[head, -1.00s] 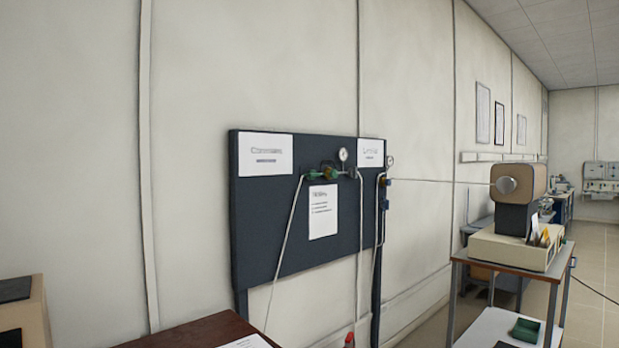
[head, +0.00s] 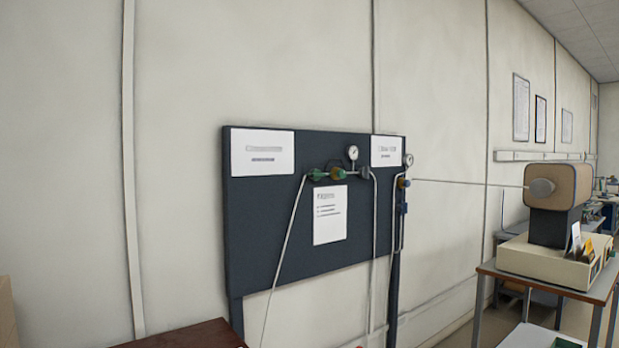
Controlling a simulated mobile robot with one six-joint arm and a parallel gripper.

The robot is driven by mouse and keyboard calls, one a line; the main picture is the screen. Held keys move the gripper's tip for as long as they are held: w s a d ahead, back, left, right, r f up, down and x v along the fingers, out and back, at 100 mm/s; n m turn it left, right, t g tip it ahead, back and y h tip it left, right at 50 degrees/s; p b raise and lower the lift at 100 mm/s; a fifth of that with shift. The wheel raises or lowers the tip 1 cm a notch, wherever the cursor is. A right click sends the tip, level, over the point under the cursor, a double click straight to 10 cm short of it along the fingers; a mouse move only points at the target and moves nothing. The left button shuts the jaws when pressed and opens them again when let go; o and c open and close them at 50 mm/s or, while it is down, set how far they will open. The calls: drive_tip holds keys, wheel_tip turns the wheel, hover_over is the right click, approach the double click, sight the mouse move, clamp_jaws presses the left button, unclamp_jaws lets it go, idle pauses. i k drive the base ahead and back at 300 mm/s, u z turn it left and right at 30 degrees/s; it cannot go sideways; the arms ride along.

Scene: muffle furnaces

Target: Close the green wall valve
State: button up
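The green wall valve (head: 317,175) shows small in the head view, on a dark blue panel (head: 262,219) mounted against the wall. A second green part (head: 338,173) with brass-coloured fittings sits just to its right, beside a round gauge (head: 352,153). A pale hose (head: 284,240) runs down from the valve's left end. The valve's handle position is too small to tell. My gripper is not in view.
A brown tabletop (head: 185,337) stands low in front of the panel's left side. Grey pipes (head: 377,230) run down the panel's right part. The wall left of the panel is bare.

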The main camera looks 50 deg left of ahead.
sight(316, 175)
drive_tip(key=u, duration=0.3)
drive_tip(key=i, duration=0.8)
drive_tip(key=u, duration=0.65)
drive_tip(key=i, duration=0.65)
drive_tip(key=u, duration=0.8)
drive_tip(key=i, duration=0.85)
drive_tip(key=u, duration=0.5)
